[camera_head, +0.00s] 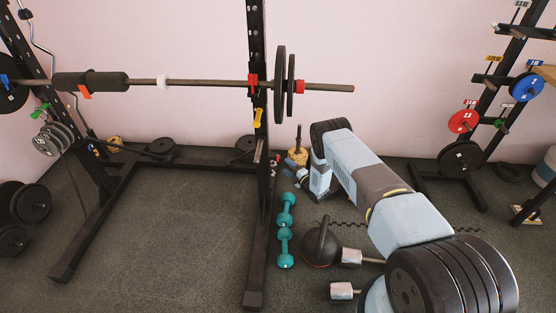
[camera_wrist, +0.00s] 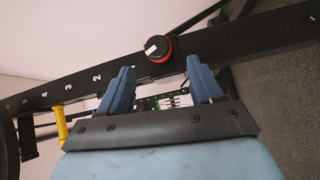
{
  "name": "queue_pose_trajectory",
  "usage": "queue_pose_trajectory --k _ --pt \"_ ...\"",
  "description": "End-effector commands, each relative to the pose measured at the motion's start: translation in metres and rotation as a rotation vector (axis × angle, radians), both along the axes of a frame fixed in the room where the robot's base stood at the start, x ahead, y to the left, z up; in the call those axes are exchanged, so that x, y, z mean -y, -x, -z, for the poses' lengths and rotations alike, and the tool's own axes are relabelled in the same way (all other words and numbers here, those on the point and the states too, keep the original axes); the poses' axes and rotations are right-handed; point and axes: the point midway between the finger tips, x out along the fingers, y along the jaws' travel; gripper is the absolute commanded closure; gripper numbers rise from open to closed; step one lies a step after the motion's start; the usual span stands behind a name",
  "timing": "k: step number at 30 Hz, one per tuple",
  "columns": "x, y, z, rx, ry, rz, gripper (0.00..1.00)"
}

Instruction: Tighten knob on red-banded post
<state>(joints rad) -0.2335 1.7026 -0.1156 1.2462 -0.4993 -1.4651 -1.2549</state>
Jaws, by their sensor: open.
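A black knob with a red ring and a white mark (camera_wrist: 158,48) sits on a dark post (camera_wrist: 225,42) that runs diagonally across the wrist view and carries white numbers. My gripper (camera_wrist: 158,72) is open, its two blue fingers on either side of the knob's line, with the fingertips pointing at the post. The knob lies just beyond the gap between the fingertips; I cannot tell whether they touch the post. In the head view, the upright post (camera_head: 259,190) has a red part (camera_head: 252,80) by the barbell.
A barbell (camera_head: 210,83) crosses the rack above. A yellow pin (camera_wrist: 62,122) is at the left in the wrist view. A plate rack stands at right.

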Motion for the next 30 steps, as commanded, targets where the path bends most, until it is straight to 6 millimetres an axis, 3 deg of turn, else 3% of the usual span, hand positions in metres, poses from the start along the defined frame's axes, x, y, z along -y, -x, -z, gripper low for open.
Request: queue_pose_trajectory --k 13,29,30 --pt "-0.049 -0.052 0.0 0.001 0.0 0.0 0.35" --pt "-0.058 -0.063 -0.001 -0.001 -0.001 0.001 0.35" --pt "-0.058 -0.063 -0.001 -0.001 -0.001 0.001 0.39"
